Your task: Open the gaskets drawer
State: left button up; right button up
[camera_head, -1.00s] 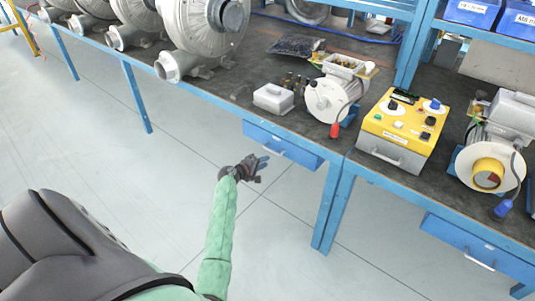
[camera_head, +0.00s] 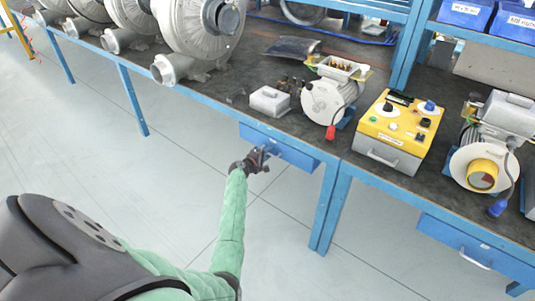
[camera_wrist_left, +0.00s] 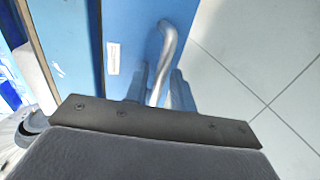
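A blue drawer (camera_head: 292,151) hangs under the bench top left of the bench leg, its front flush and shut. My left gripper (camera_head: 263,156) is at the handle on its front. In the left wrist view the silver bar handle (camera_wrist_left: 168,45) runs down between the two blue fingers of the left gripper (camera_wrist_left: 157,88). The fingers are close on either side of the bar, but I cannot tell whether they press on it. A small white label (camera_wrist_left: 113,58) on the drawer front is too small to read. My right gripper is out of view.
Another blue drawer (camera_head: 470,245) with a handle hangs under the bench at the right. A blue bench leg (camera_head: 330,210) stands just right of the first drawer. On the bench top are a motor (camera_head: 328,100) and a yellow control box (camera_head: 395,130). The floor in front is clear.

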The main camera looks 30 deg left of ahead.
pick_arm(q)
jog(key=shift+w, duration=0.15)
jog(key=shift+c, duration=0.3)
grip_shut()
